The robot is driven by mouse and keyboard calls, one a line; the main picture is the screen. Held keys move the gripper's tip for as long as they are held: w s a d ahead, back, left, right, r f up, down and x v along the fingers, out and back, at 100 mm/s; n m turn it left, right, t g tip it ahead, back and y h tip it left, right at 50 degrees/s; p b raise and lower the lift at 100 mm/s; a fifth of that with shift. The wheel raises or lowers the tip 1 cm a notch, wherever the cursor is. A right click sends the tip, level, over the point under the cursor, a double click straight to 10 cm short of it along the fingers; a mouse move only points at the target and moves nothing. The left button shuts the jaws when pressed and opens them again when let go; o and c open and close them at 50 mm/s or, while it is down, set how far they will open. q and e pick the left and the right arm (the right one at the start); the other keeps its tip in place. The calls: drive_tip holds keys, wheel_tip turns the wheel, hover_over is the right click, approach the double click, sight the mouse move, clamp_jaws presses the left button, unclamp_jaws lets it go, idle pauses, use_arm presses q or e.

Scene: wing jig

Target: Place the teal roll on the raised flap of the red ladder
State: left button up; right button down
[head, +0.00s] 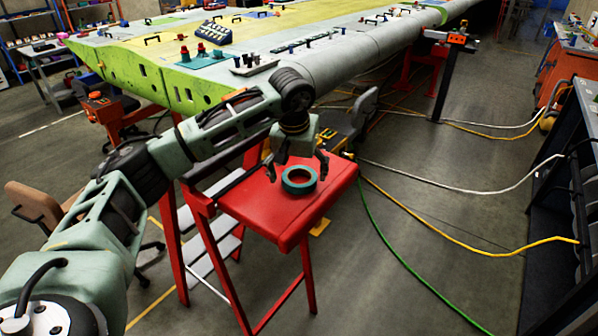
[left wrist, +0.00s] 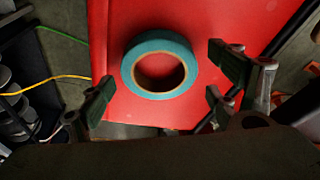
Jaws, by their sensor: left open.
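The teal roll (head: 299,180) lies flat on the red flap (head: 262,212) of the red ladder (head: 213,246). In the left wrist view the teal roll (left wrist: 184,47) rests on the red surface (left wrist: 222,20), near the flap's edge. My left gripper (head: 297,166) is open just above and behind the roll in the head view. In the left wrist view its fingers (left wrist: 165,85) are spread apart, with the roll beyond them, and nothing is held. My right gripper is in neither view.
The large wing panel (head: 330,62) on its jig stands behind the ladder, with several tools on top. Yellow, white and green hoses (head: 385,245) run along the floor at right. A dark rack (head: 560,215) stands at the right edge. The flap around the roll is clear.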

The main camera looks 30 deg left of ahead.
sight(296, 185)
use_arm(q)
drive_tip(key=b+v, duration=0.2)
drive_tip(key=v, duration=0.9)
drive_tip(key=shift+r, duration=0.35)
drive_tip(key=shift+s, duration=0.1)
